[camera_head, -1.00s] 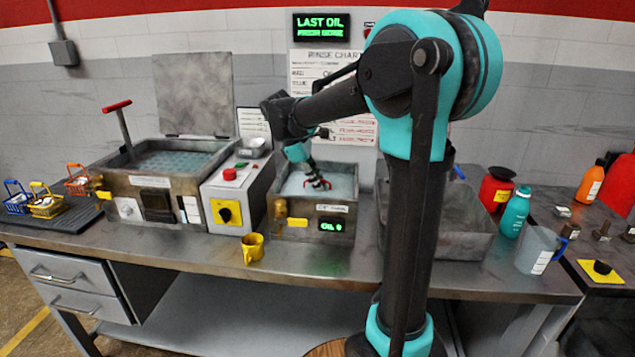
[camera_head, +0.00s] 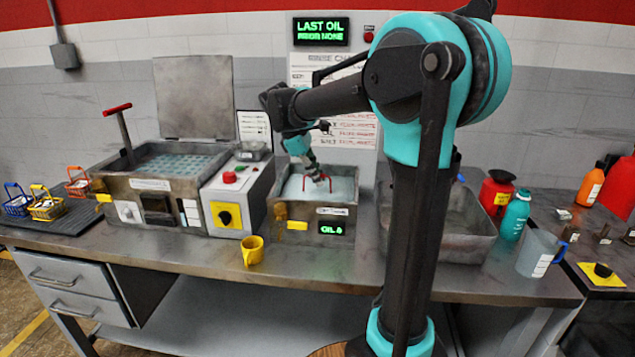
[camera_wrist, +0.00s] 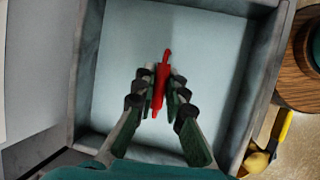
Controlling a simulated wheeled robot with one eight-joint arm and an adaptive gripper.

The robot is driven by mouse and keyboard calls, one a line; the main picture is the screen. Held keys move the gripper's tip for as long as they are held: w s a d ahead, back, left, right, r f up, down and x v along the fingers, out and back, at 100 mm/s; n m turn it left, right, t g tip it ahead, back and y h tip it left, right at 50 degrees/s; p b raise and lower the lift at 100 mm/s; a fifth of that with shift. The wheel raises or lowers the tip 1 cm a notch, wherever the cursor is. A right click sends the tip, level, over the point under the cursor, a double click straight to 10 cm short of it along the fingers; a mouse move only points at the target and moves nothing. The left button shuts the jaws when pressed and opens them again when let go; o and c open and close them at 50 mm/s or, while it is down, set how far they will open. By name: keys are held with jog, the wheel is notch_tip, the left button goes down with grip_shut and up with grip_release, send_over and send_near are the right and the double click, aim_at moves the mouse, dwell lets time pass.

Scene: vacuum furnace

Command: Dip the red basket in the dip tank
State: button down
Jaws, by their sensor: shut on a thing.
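The dip tank (camera_head: 283,217) is an open metal box of pale liquid, with a green display on its front that reads "OIL 4". My gripper (camera_wrist: 162,85) is over the tank and shut on the red handle of the red basket (camera_wrist: 161,82). In the head view, the red handle (camera_head: 316,186) stands up at the liquid below my gripper. The basket's body is not visible in either view; the liquid seems to hide it.
A furnace-like bath (camera_head: 150,190) with a raised lid and a control box (camera_head: 240,200) stand to the left. Blue (camera_head: 17,203), yellow (camera_head: 46,207) and orange-red (camera_head: 77,185) baskets sit far left. A yellow cup (camera_head: 253,250) is in front. A metal tub (camera_head: 450,232) is right.

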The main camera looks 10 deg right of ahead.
notch_tip(320, 180, up, 13)
jog(key=shift+r, duration=0.15)
dwell(1.4)
dwell(1.2)
